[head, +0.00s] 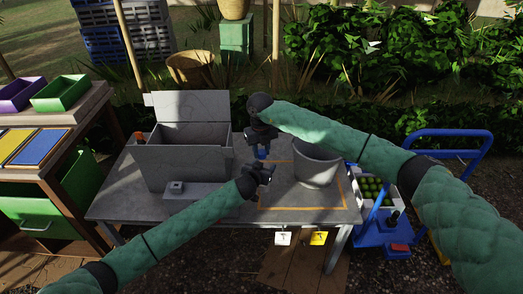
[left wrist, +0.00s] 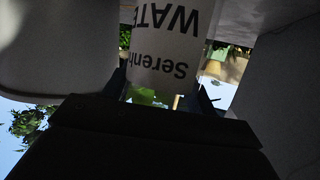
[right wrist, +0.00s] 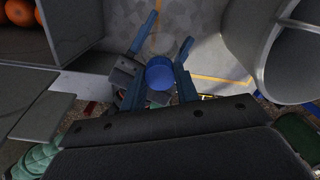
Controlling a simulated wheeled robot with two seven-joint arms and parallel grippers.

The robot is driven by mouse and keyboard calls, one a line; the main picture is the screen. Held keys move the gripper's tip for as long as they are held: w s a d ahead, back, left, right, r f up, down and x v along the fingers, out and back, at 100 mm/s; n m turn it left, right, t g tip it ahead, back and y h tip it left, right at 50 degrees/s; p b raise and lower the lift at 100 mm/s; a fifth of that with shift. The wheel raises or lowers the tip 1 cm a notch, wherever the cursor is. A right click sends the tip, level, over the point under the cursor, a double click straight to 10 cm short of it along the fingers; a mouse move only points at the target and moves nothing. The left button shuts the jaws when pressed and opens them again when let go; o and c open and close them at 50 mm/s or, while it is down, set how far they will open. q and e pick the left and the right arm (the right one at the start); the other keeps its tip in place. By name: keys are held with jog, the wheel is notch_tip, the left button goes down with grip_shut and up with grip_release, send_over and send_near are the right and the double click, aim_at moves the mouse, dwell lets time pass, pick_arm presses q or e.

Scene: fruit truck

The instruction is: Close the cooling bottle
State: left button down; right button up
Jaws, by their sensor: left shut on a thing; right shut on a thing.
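The bottle (left wrist: 165,45) has a white label with dark lettering that reads upside down in the left wrist view. My left gripper (head: 266,174) is shut on the bottle, with a finger on each side of it in the left wrist view. A round blue cap (right wrist: 160,75) shows between the fingers of my right gripper (right wrist: 162,62) in the right wrist view. My right gripper is shut on this cap, just above my left gripper in the head view. Whether the cap sits fully on the bottle neck is hidden.
A grey box (head: 180,165) with a raised lid stands on the left of the grey table (head: 115,207); oranges (right wrist: 30,27) show in it. A grey bucket (head: 317,170) stands to the right, close to my grippers. A blue hand cart (head: 455,134) is beyond the table's right end.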

jog(key=o, duration=0.9)
jog(key=shift+r, duration=0.1)
pick_arm(q)
jog(key=shift+d, duration=0.1)
pick_arm(e)
jog(key=shift+o, duration=1.4)
notch_tip(320, 180, up, 12)
jog(key=shift+a, duration=0.15)
jog(key=shift+s, duration=0.1)
pick_arm(q)
jog(key=shift+c, duration=2)
grip_release()
